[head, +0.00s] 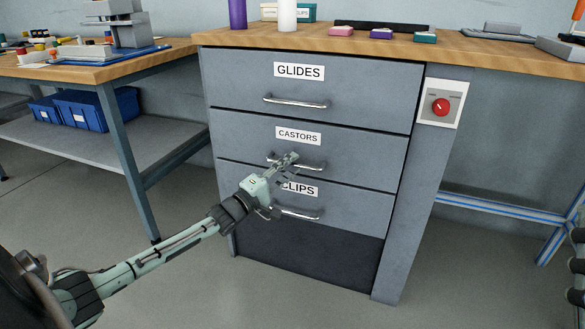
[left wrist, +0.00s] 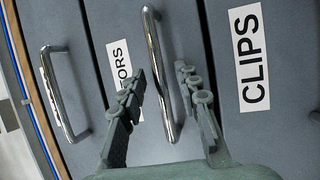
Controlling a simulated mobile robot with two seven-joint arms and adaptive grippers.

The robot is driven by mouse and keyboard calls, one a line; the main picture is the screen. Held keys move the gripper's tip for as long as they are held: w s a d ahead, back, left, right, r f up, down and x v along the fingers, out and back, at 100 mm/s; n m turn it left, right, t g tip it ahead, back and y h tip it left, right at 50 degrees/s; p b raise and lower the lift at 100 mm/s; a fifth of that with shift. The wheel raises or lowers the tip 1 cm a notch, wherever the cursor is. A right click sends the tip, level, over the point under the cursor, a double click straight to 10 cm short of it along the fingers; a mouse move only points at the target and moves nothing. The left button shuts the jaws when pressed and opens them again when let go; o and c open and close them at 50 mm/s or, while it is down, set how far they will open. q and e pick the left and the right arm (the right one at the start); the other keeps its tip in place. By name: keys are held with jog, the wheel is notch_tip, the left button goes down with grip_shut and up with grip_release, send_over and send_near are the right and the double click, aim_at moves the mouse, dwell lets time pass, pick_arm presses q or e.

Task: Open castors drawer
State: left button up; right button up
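The castors drawer (head: 245,137) is the middle drawer of the grey cabinet, its front flush with the others. Its curved metal handle (head: 310,166) is partly hidden by my left gripper (head: 288,160) in the head view. In the left wrist view the handle (left wrist: 155,50) runs between the two fingers, which are apart on either side of it. My left gripper is open. I cannot tell whether a finger touches the handle. The CASTORS label (head: 298,136) sits above the handle. My right gripper is not in view.
The GLIDES drawer (head: 235,75) is above, shut, with its own handle (head: 296,102). The CLIPS drawer (head: 345,212) is below, also shut. A red knob (head: 441,107) is on the cabinet's right. A side table with blue bins (head: 95,108) stands left. The floor in front is clear.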

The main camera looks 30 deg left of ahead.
pick_arm(q)
jog(key=shift+w+d+r, duration=0.1)
jog(key=shift+w, duration=0.45)
jog(key=shift+c, duration=0.2)
grip_shut()
